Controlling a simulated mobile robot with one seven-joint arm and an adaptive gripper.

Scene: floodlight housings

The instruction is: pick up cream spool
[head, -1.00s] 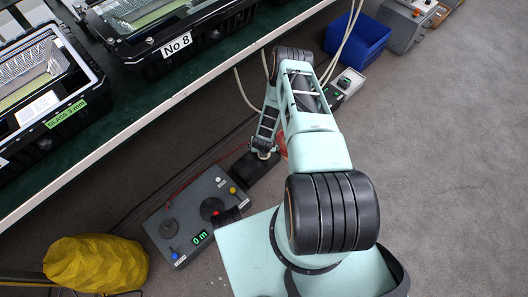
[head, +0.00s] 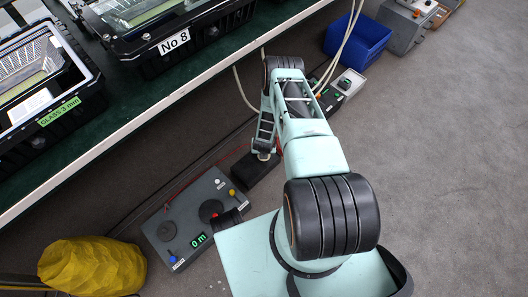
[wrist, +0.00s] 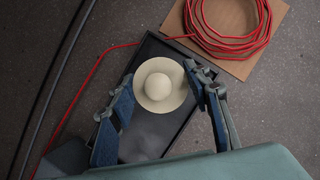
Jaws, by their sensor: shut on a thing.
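The cream spool (wrist: 164,97) shows in the wrist view as a round pale disc with a smaller domed top. It is over a black tray (wrist: 132,148); I cannot tell whether it rests on it or is just above. My gripper (wrist: 158,80) has one finger on each side of the spool and is shut on it, near its rim.
A coiled red cable (wrist: 228,46) lies on cardboard (wrist: 262,62) beside the tray. A grey control box (head: 196,215), a yellow bundle (head: 92,267) and a blue bin (head: 358,37) are on the floor. The bench edge (head: 150,112) runs close to my arm. Floor at right is clear.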

